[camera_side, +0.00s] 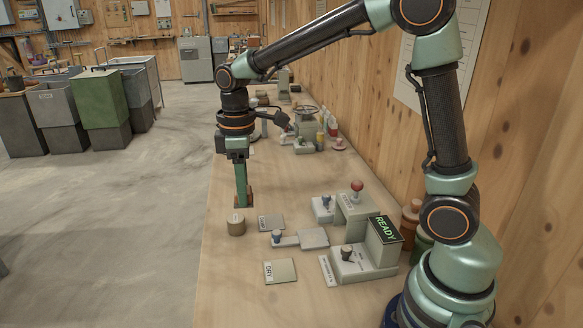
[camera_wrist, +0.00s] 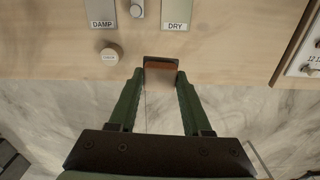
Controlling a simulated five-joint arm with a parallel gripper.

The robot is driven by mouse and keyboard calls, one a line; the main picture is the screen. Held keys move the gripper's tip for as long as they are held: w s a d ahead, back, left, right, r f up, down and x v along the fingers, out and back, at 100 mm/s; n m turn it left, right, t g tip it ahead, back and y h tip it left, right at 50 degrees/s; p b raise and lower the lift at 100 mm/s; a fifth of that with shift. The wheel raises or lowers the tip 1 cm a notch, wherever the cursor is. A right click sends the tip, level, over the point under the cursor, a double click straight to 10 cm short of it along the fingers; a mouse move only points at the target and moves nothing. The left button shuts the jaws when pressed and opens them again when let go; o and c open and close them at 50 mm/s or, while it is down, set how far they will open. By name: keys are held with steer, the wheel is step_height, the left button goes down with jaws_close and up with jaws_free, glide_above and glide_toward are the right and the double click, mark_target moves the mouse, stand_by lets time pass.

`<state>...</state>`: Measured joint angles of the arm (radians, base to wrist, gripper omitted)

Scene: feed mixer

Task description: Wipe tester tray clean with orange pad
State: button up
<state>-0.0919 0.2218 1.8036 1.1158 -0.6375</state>
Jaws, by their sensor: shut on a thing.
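My gripper (camera_side: 242,203) points straight down and is shut on an orange-brown pad (camera_wrist: 160,66). The pad shows between the fingertips in the wrist view, above the table near its edge. In the side view it is behind the small round wooden block (camera_side: 236,226); I cannot tell whether it touches the table. A flat grey plate (camera_side: 313,238) with a small knob (camera_side: 277,237) at its left looks like the tester tray. It lies in front of the tester (camera_side: 380,240), whose screen reads READY, apart from my gripper. Any dirt on it is too small to tell.
A DAMP plate (camera_wrist: 101,12) and a DRY plate (camera_wrist: 176,14) lie on either side of the knob. A red-knobbed lever unit (camera_side: 355,200) and a dark-knobbed control box (camera_side: 347,258) stand near the tester. The table's left front area is clear.

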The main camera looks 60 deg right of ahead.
steer(key=s+d+f+m, duration=0.4)
steer(key=s+d+f, duration=0.1)
steer(key=d, duration=0.4)
steer(key=m, duration=0.3)
glide_above(315, 245)
step_height(315, 245, down, 4)
steer(key=shift+s+f, duration=0.15)
steer(key=shift+f, duration=3.75)
steer(key=shift+w+d, duration=0.6)
steer(key=shift+w, duration=0.05)
steer(key=shift+w+d, duration=1.3)
steer(key=shift+s+a, duration=1.85)
steer(key=shift+a, duration=0.05)
step_height(315, 245, up, 8)
steer(key=shift+s, duration=0.1)
